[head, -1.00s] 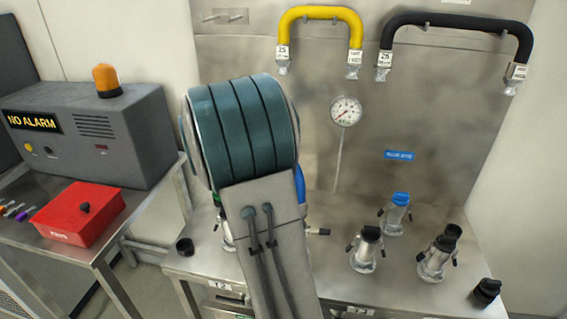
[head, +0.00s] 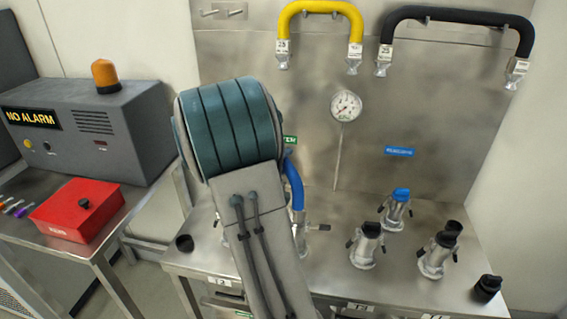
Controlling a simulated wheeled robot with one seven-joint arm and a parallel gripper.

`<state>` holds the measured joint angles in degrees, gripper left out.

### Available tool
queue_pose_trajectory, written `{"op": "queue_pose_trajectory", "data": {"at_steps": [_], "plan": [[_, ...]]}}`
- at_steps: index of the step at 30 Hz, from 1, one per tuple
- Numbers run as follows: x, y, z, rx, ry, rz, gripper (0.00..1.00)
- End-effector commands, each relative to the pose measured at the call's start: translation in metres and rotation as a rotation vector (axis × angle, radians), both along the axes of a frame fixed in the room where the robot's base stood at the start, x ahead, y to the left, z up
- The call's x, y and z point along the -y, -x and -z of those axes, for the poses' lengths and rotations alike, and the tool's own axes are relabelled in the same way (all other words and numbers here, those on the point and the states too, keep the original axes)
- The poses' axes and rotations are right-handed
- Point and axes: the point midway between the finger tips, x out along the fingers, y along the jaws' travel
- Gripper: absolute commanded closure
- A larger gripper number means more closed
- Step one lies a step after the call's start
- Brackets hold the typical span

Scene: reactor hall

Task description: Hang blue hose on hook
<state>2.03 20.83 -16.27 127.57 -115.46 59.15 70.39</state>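Part of the blue hose (head: 294,184) shows as a blue curve just right of my arm, above the bench; the rest is hidden behind the arm. Metal fittings show near its lower visible end, but I cannot tell whether they are joined to it. A bare pair of hook pegs (head: 222,11) sticks out of the panel at top left. The yellow hose (head: 319,10) and the black hose (head: 460,20) hang on the panel to the right of it. My gripper is hidden behind my own arm, so its hold on the hose cannot be seen.
The steel bench (head: 330,270) carries several valve couplings, one with a blue cap (head: 401,194). A pressure gauge (head: 346,105) is on the panel. At left, a side table holds a grey alarm box (head: 85,140) and a red box (head: 78,210).

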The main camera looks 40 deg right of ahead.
Motion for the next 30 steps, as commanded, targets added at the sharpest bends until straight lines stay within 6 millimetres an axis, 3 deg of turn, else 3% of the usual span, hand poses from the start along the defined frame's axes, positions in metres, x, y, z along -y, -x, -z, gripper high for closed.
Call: {"op": "queue_pose_trajectory", "data": {"at_steps": [18, 20, 26, 30], "plan": [[-0.001, 0.0, -0.004, -0.005, 0.001, -0.001, 0.49], [-0.017, 0.004, 0.0, 0.003, -0.001, -0.006, 0.49], [-0.049, 0.015, -0.012, 0.005, 0.0, -0.004, 0.49], [-0.081, 0.026, -0.018, 0.001, -0.002, -0.005, 0.49]]}}
